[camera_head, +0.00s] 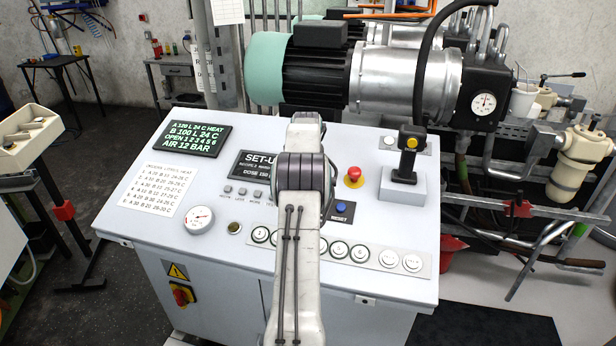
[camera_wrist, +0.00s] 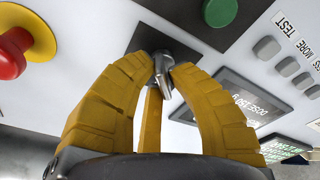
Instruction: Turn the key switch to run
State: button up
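The key switch (camera_wrist: 164,80) shows in the wrist view as a small bright metal key on a dark plate (camera_wrist: 146,38). My gripper (camera_wrist: 165,66) has yellow ribbed fingers. Two fingertips close in on the key from left and right, and a third finger stands below it. The tips appear to touch the key, with no clear gap. In the head view my arm hides the key switch and my fingers. The display there reads "SET-U" (camera_head: 258,163), its right part covered by my arm. The key's marked positions are not readable.
A red mushroom button (camera_head: 354,175) sits right of my arm, above a blue reset button (camera_head: 341,208). A joystick (camera_head: 408,160) stands farther right. Round buttons (camera_head: 388,258) line the front of the panel. The panel's left part holds a green-text display (camera_head: 196,138) and a gauge (camera_head: 198,219).

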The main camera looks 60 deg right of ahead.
grip_shut()
jog(key=shift+m, duration=0.8)
jog(key=o, duration=0.6)
grip_release()
jog(key=v, duration=1.2)
jog(key=shift+s, duration=0.1)
